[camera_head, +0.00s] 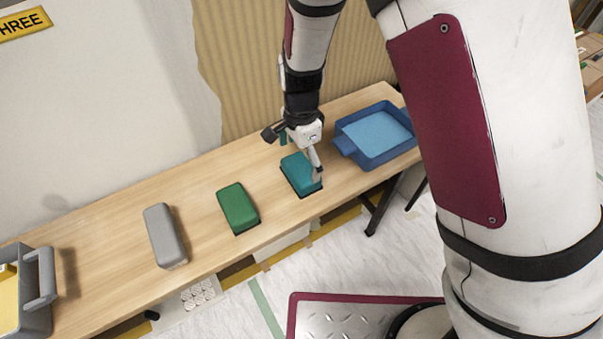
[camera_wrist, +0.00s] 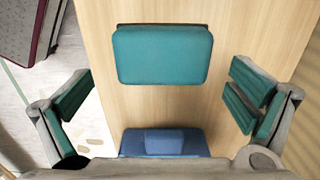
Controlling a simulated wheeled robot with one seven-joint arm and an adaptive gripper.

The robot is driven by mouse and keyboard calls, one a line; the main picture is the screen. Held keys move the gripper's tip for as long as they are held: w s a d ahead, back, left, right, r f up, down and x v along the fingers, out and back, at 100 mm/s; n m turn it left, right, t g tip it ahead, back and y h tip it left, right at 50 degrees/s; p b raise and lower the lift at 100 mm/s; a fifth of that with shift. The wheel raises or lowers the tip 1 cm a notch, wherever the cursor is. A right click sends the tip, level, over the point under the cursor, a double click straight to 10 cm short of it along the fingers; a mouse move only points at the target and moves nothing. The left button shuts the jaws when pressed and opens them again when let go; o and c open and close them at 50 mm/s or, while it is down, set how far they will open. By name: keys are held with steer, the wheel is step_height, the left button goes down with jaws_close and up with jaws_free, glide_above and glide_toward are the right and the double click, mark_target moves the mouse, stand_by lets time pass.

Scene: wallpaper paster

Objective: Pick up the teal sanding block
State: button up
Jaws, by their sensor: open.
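The teal sanding block (camera_head: 301,174) lies on the wooden table in the head view, close to the table's front edge. In the wrist view the teal block (camera_wrist: 162,55) lies flat ahead of the fingers, roughly centred between them. My gripper (camera_head: 297,152) is above the block in the head view, and one finger overlaps the block's right end in the picture. In the wrist view my gripper (camera_wrist: 158,105) is open and empty, with teal-padded fingers spread wide on either side. I cannot tell the exact height of the fingertips above the table.
A green block (camera_head: 238,207) and a grey block (camera_head: 165,236) lie to the left on the table (camera_head: 110,222). A blue tray (camera_head: 345,148) stands to the right, close to the teal block. A grey container (camera_head: 38,310) is at the far left. The wall runs behind the table.

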mark_target(301, 168)
steer(key=shift+w+f+b, duration=0.15)
steer(key=shift+f+b, duration=0.95)
steer(key=shift+f, duration=1.75)
steer(key=c, duration=1)
